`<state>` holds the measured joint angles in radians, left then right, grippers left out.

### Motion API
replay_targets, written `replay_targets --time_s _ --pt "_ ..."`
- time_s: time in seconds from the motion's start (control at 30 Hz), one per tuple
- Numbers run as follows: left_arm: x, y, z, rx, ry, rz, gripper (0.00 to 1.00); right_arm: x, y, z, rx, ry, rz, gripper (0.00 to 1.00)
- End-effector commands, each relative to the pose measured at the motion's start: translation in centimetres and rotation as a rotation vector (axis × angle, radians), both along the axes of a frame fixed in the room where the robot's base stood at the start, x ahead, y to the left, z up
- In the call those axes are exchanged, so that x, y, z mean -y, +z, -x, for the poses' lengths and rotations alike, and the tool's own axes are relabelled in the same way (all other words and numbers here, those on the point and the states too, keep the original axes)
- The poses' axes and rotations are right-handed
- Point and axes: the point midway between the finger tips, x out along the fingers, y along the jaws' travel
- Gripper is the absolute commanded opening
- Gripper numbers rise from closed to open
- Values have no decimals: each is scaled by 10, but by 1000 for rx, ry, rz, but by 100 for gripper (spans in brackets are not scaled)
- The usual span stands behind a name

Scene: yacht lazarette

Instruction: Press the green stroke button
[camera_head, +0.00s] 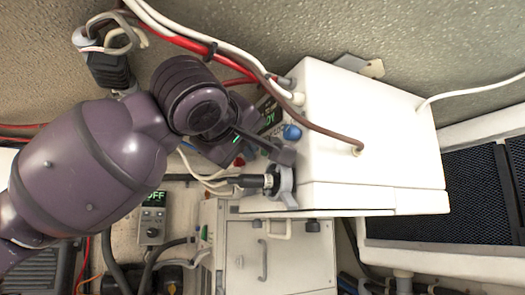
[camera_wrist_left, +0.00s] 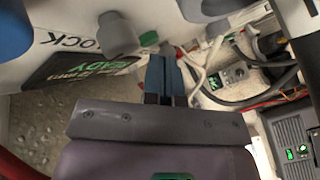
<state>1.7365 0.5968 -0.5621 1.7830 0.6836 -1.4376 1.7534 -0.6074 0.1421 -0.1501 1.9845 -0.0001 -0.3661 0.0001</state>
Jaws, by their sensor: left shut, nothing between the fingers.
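A white box (camera_head: 365,145) carries a control face on its left side. In the left wrist view this face has a dark display (camera_wrist_left: 85,65) with green READY lettering and a grey knob (camera_wrist_left: 118,35). A small green piece, apparently the green stroke button (camera_wrist_left: 148,38), shows just past my fingertips. My left gripper (camera_wrist_left: 165,65) is shut and empty, with its tips close to the green piece; I cannot tell whether they touch. In the head view my left arm and hand cover part of the control face, and I cannot make out the green button there. My right gripper is out of view.
A blue knob (camera_head: 292,132) and a grey clamp fitting (camera_head: 285,185) with a black cable sit on the box. Red and white cables run above my arm. A small grey unit (camera_head: 152,222) shows OFF. A metal cabinet (camera_head: 275,255) stands below. A dark grille (camera_head: 480,190) is at right.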

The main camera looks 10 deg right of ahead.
Motion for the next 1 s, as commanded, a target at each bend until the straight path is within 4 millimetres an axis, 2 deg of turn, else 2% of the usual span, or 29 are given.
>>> replay_targets --time_s 1.0 --pt "7 0 -2 0 0 0 0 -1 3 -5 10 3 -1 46"
